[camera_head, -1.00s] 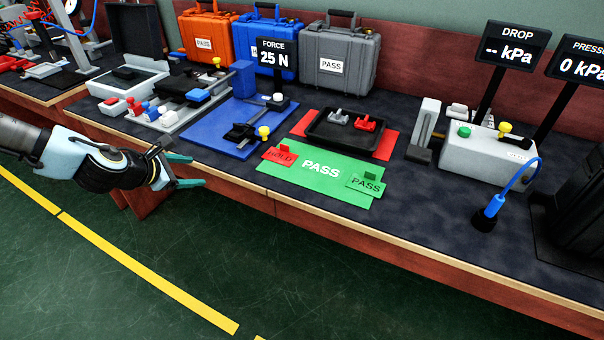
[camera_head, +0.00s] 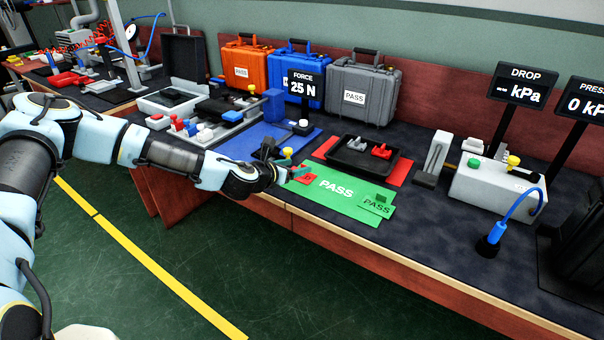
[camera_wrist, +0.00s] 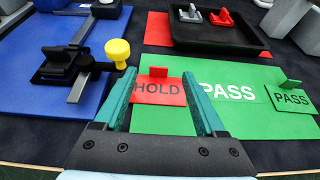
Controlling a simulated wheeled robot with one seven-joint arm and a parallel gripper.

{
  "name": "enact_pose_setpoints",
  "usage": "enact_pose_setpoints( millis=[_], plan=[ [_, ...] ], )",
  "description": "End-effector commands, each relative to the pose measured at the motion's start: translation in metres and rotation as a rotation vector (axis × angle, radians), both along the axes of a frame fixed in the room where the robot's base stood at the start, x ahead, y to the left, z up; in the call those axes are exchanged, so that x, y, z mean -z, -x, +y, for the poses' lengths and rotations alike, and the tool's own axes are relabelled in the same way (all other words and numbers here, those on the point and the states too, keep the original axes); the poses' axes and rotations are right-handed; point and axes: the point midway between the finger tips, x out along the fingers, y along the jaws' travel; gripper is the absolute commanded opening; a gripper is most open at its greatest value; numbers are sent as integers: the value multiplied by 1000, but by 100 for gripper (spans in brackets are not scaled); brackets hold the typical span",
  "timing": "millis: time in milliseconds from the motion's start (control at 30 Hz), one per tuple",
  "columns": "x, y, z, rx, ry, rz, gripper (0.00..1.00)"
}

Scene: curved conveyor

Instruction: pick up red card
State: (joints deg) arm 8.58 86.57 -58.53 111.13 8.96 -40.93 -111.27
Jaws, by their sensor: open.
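The red card (camera_wrist: 158,92), marked HOLD, lies on the left part of the green PASS mat (camera_wrist: 238,74) and has a small upright red tab. In the head view the red card (camera_head: 303,176) is partly covered by my gripper. My gripper (camera_wrist: 162,82) is open and empty, with its teal fingers on either side of the red card in the wrist view. In the head view my gripper (camera_head: 294,169) is at the mat's left end. I cannot tell how high the fingertips are above the card.
A green PASS card (camera_head: 376,206) lies on the mat's right end. A black tray (camera_head: 345,163) stands behind on a red mat (camera_head: 402,170). A blue fixture with a yellow knob (camera_wrist: 118,50) stands close left of my gripper.

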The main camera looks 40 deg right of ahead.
Motion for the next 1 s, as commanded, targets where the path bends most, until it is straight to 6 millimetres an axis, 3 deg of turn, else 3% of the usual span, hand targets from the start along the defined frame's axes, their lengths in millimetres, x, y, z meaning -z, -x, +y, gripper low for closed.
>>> enact_pose_setpoints(
  millis=[300, 633, 1000],
  plan=[
    [21, -8, -34, 1, -1, 0, 72],
    [24, -9, -39, 2, -1, -1, 71],
    [24, -10, -39, 2, -1, -1, 30]
  ],
)
